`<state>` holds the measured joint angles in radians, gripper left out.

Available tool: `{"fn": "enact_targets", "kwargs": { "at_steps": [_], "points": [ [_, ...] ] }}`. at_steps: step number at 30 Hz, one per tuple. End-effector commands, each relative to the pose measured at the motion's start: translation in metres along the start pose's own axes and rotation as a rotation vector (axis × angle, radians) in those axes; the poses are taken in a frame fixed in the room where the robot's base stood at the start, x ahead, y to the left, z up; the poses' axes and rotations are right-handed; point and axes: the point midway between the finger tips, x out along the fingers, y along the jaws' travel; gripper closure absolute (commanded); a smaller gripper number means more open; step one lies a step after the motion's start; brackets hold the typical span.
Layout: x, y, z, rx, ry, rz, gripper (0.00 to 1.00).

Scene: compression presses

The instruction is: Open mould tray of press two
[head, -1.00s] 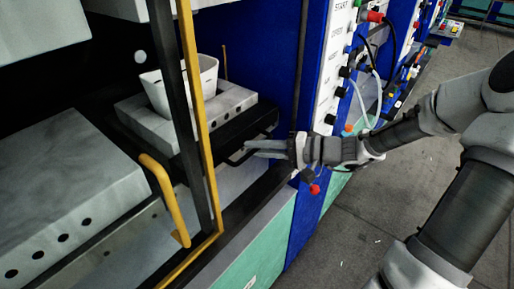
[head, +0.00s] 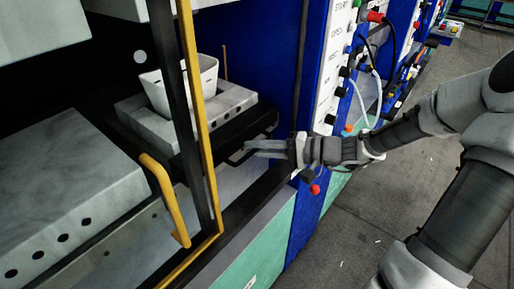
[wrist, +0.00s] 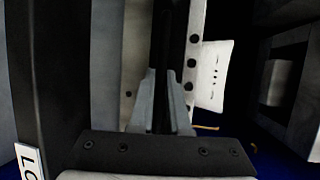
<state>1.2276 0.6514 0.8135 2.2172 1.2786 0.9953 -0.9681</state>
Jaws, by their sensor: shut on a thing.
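The mould tray of the press is a dark slab (head: 236,133) under a grey mould block (head: 232,101) with a row of holes, inside the press. A dark handle (head: 236,157) sticks out from the tray's front. My gripper (head: 249,148) reaches in from the right, its fingers shut on this handle. In the wrist view my gripper's fingers (wrist: 161,92) close around a dark upright bar, with the holed mould block (wrist: 193,50) just behind. The fingers partly hide the handle in both views.
A white bin (head: 207,76) sits on the mould block. A yellow-edged door frame (head: 201,125) with a yellow handle (head: 160,190) stands to the left of my gripper. A blue column with a button panel (head: 337,60) stands close on the right. Open floor (head: 345,235) lies front right.

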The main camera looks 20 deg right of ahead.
Motion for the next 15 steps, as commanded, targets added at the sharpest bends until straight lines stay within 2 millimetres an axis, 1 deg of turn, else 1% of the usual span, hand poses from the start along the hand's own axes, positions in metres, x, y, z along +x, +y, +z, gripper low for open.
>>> {"fn": "enact_targets", "kwargs": {
  "at_steps": [5,8,11,15],
  "points": [
    [-0.001,0.0,0.0,0.0,0.001,0.0,1.0],
    [-0.006,0.001,0.002,0.0,0.002,0.0,1.0],
    [-0.016,0.003,0.005,0.001,0.003,0.002,1.0],
    [-0.039,0.008,0.015,0.005,0.006,0.004,1.0]
  ]
}}
